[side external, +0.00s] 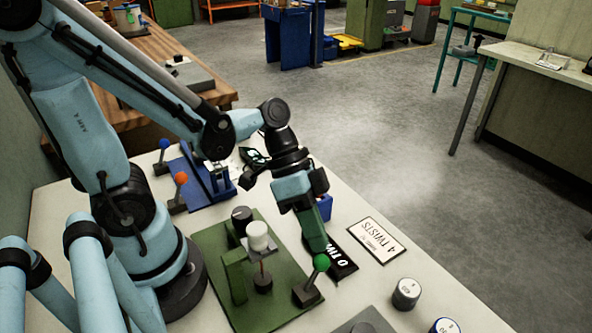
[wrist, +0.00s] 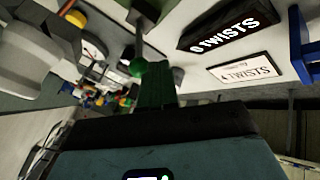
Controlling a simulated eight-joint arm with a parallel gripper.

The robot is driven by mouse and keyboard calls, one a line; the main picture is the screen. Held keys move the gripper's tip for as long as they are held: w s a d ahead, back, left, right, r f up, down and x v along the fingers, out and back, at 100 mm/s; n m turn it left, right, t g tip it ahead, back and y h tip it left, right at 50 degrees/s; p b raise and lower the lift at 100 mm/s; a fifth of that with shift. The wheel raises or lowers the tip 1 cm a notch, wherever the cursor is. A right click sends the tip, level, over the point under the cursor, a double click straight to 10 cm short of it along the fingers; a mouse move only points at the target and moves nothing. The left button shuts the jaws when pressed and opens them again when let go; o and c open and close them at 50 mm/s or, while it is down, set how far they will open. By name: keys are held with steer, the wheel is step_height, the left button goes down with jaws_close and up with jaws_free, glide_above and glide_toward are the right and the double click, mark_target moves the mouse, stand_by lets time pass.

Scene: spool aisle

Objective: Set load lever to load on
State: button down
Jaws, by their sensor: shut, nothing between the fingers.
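A lever with a green ball knob (side external: 321,262) stands on a dark block at the right end of the green base plate (side external: 262,322). The green knob also shows in the wrist view (wrist: 138,67), right beside my fingertips. My gripper (side external: 318,248) points down with its green fingers shut and empty, just above or touching the knob; I cannot tell which. Two similar levers, one with an orange knob (side external: 181,178) and one with a blue knob (side external: 164,144), stand further back at left. No readable label shows which is the load lever.
A white spool (side external: 258,236) and a black knob (side external: 241,214) stand on the green plate left of my gripper. A black "0 TWISTS" sign (side external: 343,263) and a white "4 TWISTS" card (side external: 376,240) lie at right. A grey cylinder (side external: 406,294) stands near the table's edge.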

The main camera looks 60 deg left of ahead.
steer(key=shift+s+d, duration=0.1)
stand_by(0.3)
steer(key=shift+s+r, duration=0.25)
steer(key=shift+s, duration=0.6)
steer(key=shift+s+r, duration=0.25)
steer(key=shift+s, duration=0.55)
steer(key=shift+w+f, duration=0.45)
steer(key=shift+w, duration=0.2)
steer(key=w+a+r, duration=0.2)
steer(key=a+r, duration=0.6)
steer(key=a, duration=0.1)
steer(key=shift+a, duration=0.15)
steer(key=shift+r, duration=0.1)
